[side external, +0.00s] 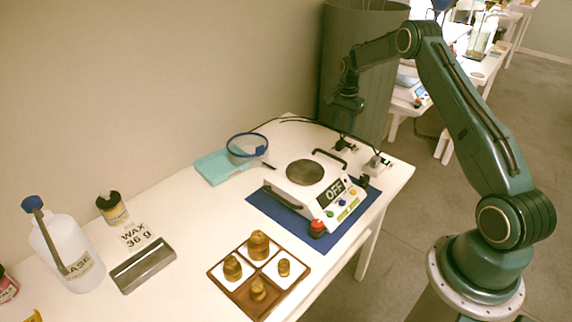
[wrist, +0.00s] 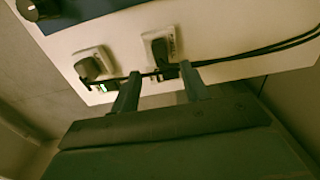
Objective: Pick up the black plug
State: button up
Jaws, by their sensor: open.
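Two dark plugs sit in white wall-type sockets near the table's far right edge. In the wrist view, one black plug (wrist: 160,48) is in the right socket (wrist: 172,33), and a second dark plug (wrist: 88,68) is in the left socket (wrist: 103,52). My gripper (wrist: 158,76) is open and empty, its fingertips just below the two sockets in that view. In the side view my gripper (side external: 347,104) hangs above the far end of the table, with a socket (side external: 346,144) beneath it and the other socket (side external: 378,163) nearer. The plugs are small there.
Black cables (wrist: 255,52) run across the table by the sockets. A white hot plate (side external: 305,185) reading OFF stands on a blue mat (side external: 265,205).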

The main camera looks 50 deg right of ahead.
aim_at(341, 141)
jog(key=shift+f, duration=0.9)
jog(key=shift+f, duration=2.55)
grip_shut()
jog(key=shift+r, duration=0.15)
notch_tip(341, 141, up, 20)
